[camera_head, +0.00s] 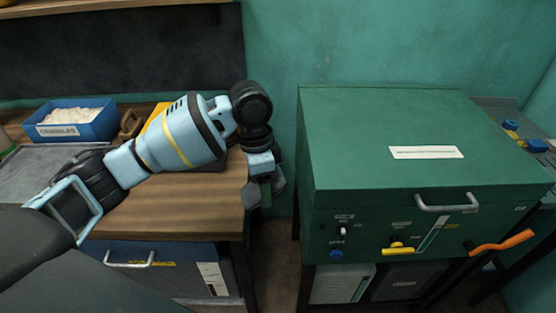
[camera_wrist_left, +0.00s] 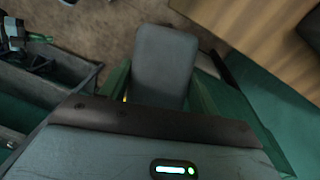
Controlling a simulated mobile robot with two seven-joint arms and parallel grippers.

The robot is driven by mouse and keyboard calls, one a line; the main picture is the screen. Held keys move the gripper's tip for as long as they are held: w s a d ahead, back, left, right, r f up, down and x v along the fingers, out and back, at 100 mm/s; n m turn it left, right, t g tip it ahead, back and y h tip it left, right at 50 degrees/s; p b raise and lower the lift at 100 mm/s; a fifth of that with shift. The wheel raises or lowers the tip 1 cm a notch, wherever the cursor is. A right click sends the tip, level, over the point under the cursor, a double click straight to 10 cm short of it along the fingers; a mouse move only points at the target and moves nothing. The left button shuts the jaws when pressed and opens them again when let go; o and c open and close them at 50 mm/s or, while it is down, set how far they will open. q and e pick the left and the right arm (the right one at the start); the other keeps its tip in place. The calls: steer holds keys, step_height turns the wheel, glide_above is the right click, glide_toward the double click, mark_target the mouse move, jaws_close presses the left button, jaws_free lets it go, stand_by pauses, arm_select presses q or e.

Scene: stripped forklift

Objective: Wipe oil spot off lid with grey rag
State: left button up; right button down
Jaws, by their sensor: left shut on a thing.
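The green lid (camera_head: 345,150) tops the green box machine on the right in the head view. It is closed, with a white label strip and a metal handle on its front. I cannot make out an oil spot on it. My left gripper (camera_head: 265,198) points down over the gap between the wooden bench and the machine, left of the lid and apart from it. It is shut on the grey rag (camera_wrist_left: 165,62), which shows as a flat grey pad between the fingers in the left wrist view. My right gripper is not in view.
The wooden bench (camera_head: 190,212) on the left holds a blue bin (camera_head: 75,122) of white material and a yellow item behind my arm. An orange lever (camera_head: 502,241) and a yellow knob (camera_head: 398,247) stick out from the machine's front. The lid's top looks clear.

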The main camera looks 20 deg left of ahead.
arm_select(q)
steer(key=s+f+n+t, duration=0.1)
steer(key=s+n, duration=0.9)
steer(key=n, duration=0.1)
steer(key=shift+a, duration=0.4)
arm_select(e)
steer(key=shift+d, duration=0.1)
arm_select(q)
steer(key=shift+w, duration=0.1)
